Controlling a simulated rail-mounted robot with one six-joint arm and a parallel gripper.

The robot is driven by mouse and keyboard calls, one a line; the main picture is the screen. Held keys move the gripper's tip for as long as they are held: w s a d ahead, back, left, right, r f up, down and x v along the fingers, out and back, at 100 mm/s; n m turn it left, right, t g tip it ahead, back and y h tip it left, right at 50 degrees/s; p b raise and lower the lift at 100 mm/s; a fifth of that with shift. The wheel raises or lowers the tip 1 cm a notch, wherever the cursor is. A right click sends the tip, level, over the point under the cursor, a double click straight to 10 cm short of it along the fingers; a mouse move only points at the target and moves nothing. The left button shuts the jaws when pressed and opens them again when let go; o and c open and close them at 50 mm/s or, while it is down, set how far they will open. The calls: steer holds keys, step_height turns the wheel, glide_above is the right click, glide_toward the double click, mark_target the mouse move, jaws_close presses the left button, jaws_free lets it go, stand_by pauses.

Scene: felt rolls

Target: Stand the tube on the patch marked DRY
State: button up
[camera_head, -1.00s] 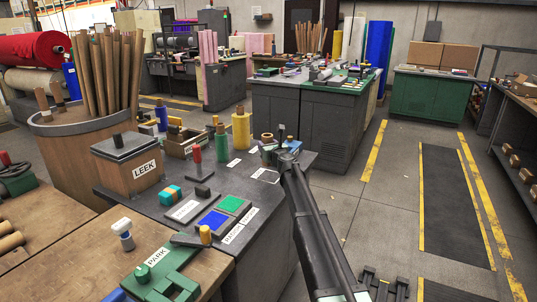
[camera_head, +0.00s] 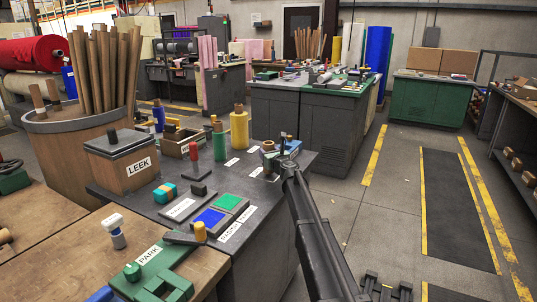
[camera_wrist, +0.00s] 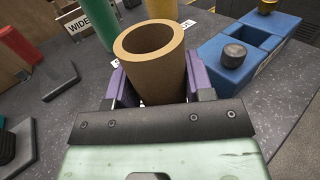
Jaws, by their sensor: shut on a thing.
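A short, hollow brown cardboard tube (camera_wrist: 150,75) stands upright between the purple-padded jaws of my gripper (camera_wrist: 148,85) in the wrist view. The jaws are shut on its sides. In the head view my gripper (camera_head: 277,160) is at the far right corner of the dark bench (camera_head: 160,208), with the tube (camera_head: 268,146) partly hidden by it. I cannot tell if the tube's base touches the bench. A blue patch (camera_head: 209,217) and a green patch (camera_head: 230,202) lie nearer the front. No label reading DRY is legible.
A blue block (camera_wrist: 224,62) with a dark knob is close right of the tube. Green (camera_head: 219,141) and yellow (camera_head: 239,130) rolls stand to the left. A LEEK box (camera_head: 122,165) and a green PARK fixture (camera_head: 150,275) are further left and nearer.

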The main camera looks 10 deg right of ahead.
steer(key=shift+f+b, duration=0.55)
steer(key=shift+f, duration=0.3)
steer(key=o, duration=1)
steer(key=v, duration=1.1)
steer(key=shift+r, duration=0.1)
steer(key=shift+w, duration=0.1)
